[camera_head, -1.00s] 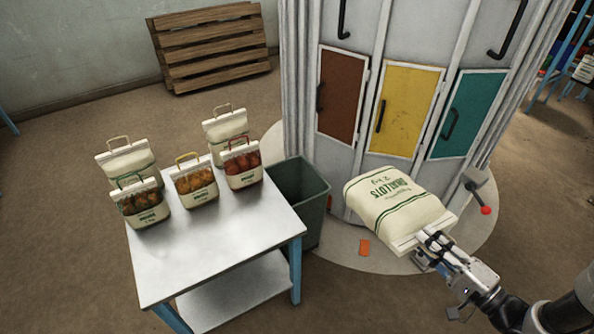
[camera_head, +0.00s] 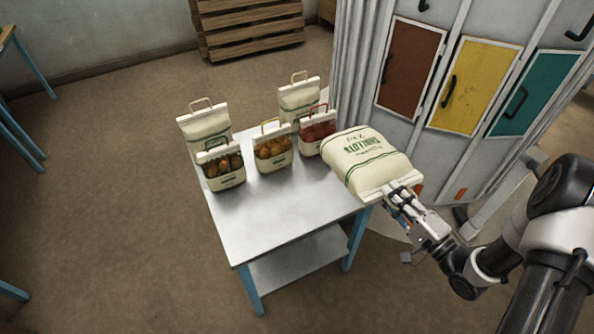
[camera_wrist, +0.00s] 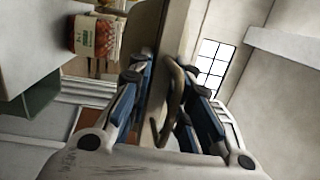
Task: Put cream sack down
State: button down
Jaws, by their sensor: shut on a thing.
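The cream sack (camera_head: 362,160) has green stripes and shallot lettering that reads upside down. My gripper (camera_head: 398,196) is shut on the pale strip at its near end and holds the sack out level. In the head view the sack overlaps the right side of the metal table (camera_head: 262,212); whether it touches the top I cannot tell. In the wrist view my gripper (camera_wrist: 165,110) has its blue-padded fingers around the strip and a dark curved handle (camera_wrist: 172,100).
Several smaller handled sacks stand on the table's far part, among them a red-filled one (camera_head: 317,136) and an orange-filled one (camera_head: 273,150). The table's near part is bare. A cabinet with a red door (camera_head: 410,68) and yellow door (camera_head: 474,84) stands behind right.

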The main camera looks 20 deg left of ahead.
aim_at(347, 187)
jog(key=shift+y, duration=0.3)
jog(key=a, duration=0.4)
jog(key=a+f, duration=0.1)
jog(key=a, duration=0.3)
jog(key=a+f, duration=0.1)
jog(key=a, duration=0.4)
jog(key=shift+w, duration=0.35)
jog(key=s+a+f, duration=0.2)
jog(key=s+a, duration=0.1)
jog(key=a, duration=0.7)
jog(key=shift+n+y, duration=0.3)
jog(key=shift+y, duration=0.2)
jog(key=d+f+b, duration=0.1)
jog(key=f+b, duration=0.3)
jog(key=f, duration=0.3)
jog(key=d+f+b, duration=0.1)
jog(key=f+b, duration=0.3)
jog(key=f, duration=0.2)
jog(key=d+f+b, duration=0.2)
jog(key=f+b, duration=0.2)
jog(key=f, duration=0.3)
jog(key=shift+f, duration=0.35)
jog(key=c, duration=1.9)
grip_release()
jog(key=shift+s+f+h, duration=0.1)
jog(key=shift+f+h, duration=0.2)
jog(key=shift+f, duration=0.1)
jog(key=o, duration=0.4)
jog(key=shift+o, duration=0.2)
